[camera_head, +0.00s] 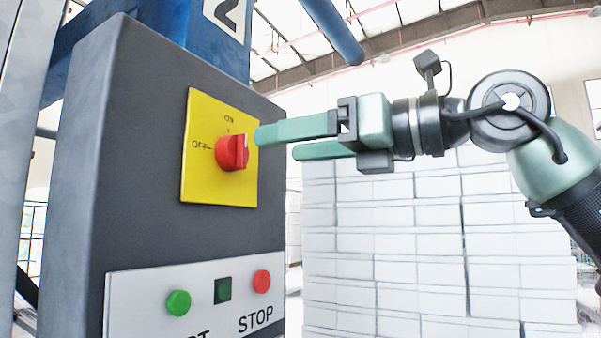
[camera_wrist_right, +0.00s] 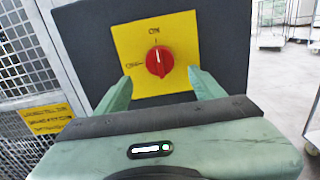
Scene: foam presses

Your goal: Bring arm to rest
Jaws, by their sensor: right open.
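My right gripper (camera_head: 275,142) comes in from the right in the head view, with two long green fingers pointing at the dark control box (camera_head: 130,150). It is open and empty. In the right wrist view its fingertips (camera_wrist_right: 158,82) stand on either side of the red rotary switch (camera_wrist_right: 159,61), and I cannot tell whether they touch it. In the head view the switch (camera_head: 232,152) sits on a yellow plate (camera_head: 195,185) marked ON and OFF. Its handle stands roughly upright, towards ON. My left gripper is not in view.
Below the switch is a light panel (camera_head: 130,290) with a green button (camera_head: 178,303), a dark square button (camera_head: 222,290) and a red button (camera_head: 262,281) above STOP. White stacked blocks (camera_head: 430,260) stand behind.

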